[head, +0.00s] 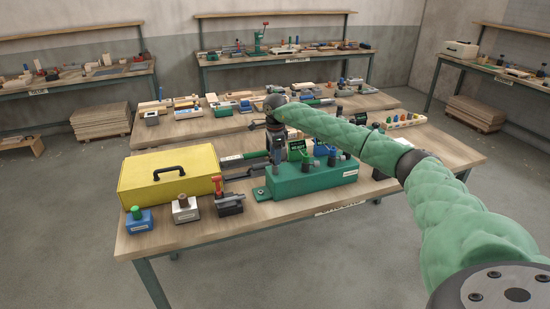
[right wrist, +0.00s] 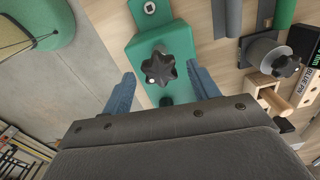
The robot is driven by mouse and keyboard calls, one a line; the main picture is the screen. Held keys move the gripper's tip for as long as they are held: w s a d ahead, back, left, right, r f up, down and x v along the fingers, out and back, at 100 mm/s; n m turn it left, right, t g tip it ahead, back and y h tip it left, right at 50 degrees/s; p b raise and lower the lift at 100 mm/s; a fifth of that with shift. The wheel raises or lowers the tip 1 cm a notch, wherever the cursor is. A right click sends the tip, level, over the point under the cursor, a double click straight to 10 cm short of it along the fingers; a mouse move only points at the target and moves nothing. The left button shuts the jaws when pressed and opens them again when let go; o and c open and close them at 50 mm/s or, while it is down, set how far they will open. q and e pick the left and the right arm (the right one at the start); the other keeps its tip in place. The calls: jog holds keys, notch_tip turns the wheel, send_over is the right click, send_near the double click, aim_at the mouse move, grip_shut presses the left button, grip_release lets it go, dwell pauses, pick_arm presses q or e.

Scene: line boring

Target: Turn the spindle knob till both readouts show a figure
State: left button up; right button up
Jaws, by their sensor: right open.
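The green boring unit (head: 312,182) sits at the front edge of the near bench. In the right wrist view its green end (right wrist: 182,42) carries a black star-shaped knob (right wrist: 158,68). My right gripper (head: 275,158) points down over the left end of the unit. Its two blue-grey fingers are open, one on each side of the star knob, with gaps showing between. In the head view the gripper hides that knob. A small dark readout (head: 297,146) with green characters stands behind the unit; its text is too small to read. My left gripper is out of view.
A yellow case (head: 170,176) stands left of the unit. Another bench (head: 190,128) behind holds several small parts. My right arm crosses above the bench's right side.

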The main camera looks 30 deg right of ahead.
notch_tip(320, 180, up, 2)
jog(key=shift+r, duration=0.1)
notch_tip(320, 180, up, 7)
jog(key=p, duration=0.2)
dwell(0.5)
dwell(0.3)
